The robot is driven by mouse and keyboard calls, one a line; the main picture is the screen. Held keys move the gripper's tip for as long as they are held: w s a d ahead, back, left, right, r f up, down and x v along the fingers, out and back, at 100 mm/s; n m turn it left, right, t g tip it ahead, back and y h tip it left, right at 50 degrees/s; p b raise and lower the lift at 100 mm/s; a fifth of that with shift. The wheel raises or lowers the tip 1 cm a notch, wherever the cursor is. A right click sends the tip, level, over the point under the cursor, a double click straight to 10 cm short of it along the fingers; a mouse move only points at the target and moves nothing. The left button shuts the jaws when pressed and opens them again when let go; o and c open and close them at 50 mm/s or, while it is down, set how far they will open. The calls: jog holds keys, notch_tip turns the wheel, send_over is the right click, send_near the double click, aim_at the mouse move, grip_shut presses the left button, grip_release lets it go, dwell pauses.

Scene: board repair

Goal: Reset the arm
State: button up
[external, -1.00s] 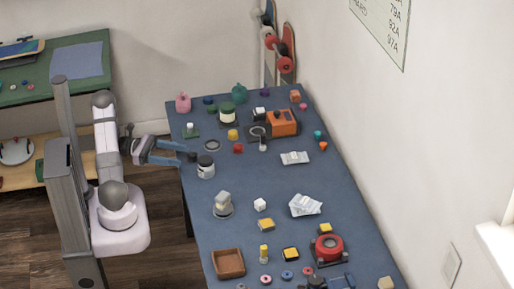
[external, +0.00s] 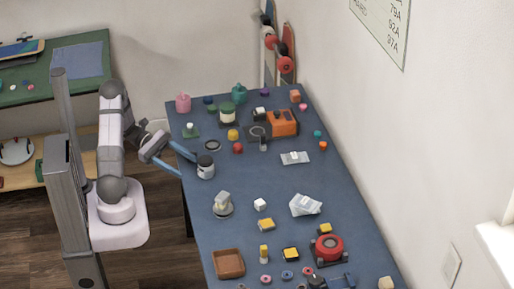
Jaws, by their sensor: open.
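My gripper (external: 184,162) is at the left edge of the blue workbench (external: 285,185), its two blue fingers spread apart with nothing visible between them. The fingers point right and slightly down. A dark-lidded jar (external: 205,167) stands on the bench just right of the fingertips. From this angle I cannot tell how far the fingertips are above the bench or whether they touch the jar.
An orange box-shaped device (external: 284,122) and several small jars stand at the far end. A red round device (external: 327,248) and a brown tray (external: 228,263) are at the near end. A green table (external: 40,85) stands at left.

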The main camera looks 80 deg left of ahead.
jog(key=s+d+r+m+g+y+p, duration=0.25)
jog(key=d+m+g+p, duration=0.45)
jog(key=d+m+g, duration=0.65)
jog(key=d+r+m+t+y+p, duration=0.2)
jog(key=d+r+m+y+p, duration=0.3)
jog(key=m, duration=0.6)
jog(key=shift+d+r+y+p, duration=0.15)
jog(key=shift+r+y+p, duration=1.3)
jog(key=shift+y, duration=0.6)
jog(key=shift+f+m, duration=0.15)
jog(key=shift+m, duration=0.1)
